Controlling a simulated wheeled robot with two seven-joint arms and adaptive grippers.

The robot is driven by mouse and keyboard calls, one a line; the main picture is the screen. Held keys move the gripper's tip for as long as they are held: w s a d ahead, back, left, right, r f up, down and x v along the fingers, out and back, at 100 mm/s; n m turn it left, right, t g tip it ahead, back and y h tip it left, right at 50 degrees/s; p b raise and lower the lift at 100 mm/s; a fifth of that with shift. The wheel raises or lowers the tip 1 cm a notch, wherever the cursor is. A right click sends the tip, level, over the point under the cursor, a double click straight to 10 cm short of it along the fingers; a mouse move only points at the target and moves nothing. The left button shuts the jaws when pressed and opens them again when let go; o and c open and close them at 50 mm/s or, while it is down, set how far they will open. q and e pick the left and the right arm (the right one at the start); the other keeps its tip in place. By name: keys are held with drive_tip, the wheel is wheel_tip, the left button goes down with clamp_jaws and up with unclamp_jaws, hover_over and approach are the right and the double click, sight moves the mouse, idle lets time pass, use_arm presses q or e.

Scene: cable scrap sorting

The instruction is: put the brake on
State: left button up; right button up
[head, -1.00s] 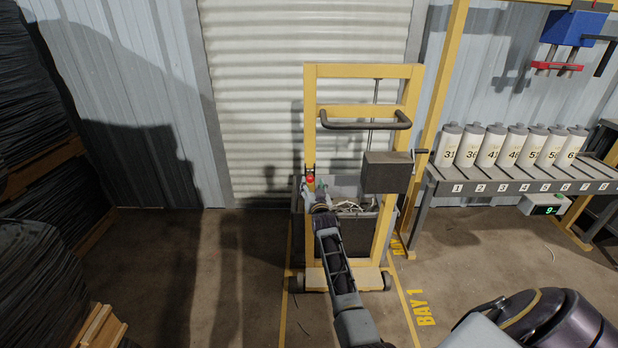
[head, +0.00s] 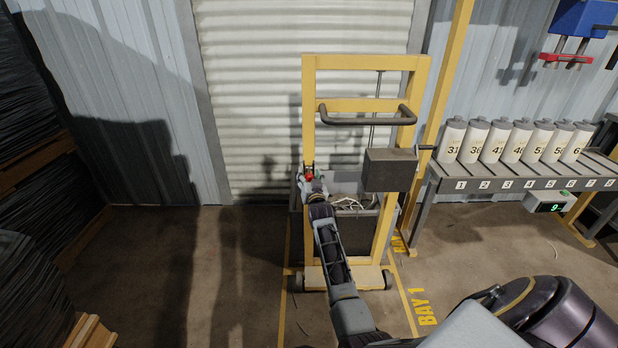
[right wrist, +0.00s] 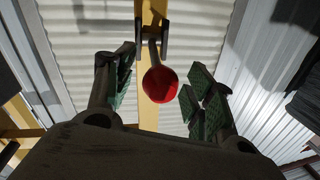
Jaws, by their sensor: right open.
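The brake lever's red ball knob (head: 309,176) is on the left post of the yellow wheeled cart frame (head: 310,120). In the right wrist view the knob (right wrist: 160,85) sits on a short stem from a dark bracket (right wrist: 152,30) on the yellow post. My right gripper (head: 311,184) is at the knob, its jaws open. In the right wrist view its green-padded fingers (right wrist: 157,100) stand on either side of the knob, with gaps visible on both sides. My left gripper is not in view.
The cart has a dark handle bar (head: 366,121), a grey box (head: 389,170) and a bin of cable scrap (head: 352,225). A numbered roller rack (head: 520,178) with white canisters stands right. Black-wrapped stacks (head: 30,275) stand left. Floor left of the cart is clear.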

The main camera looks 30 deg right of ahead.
clamp_jaws()
idle(0.4)
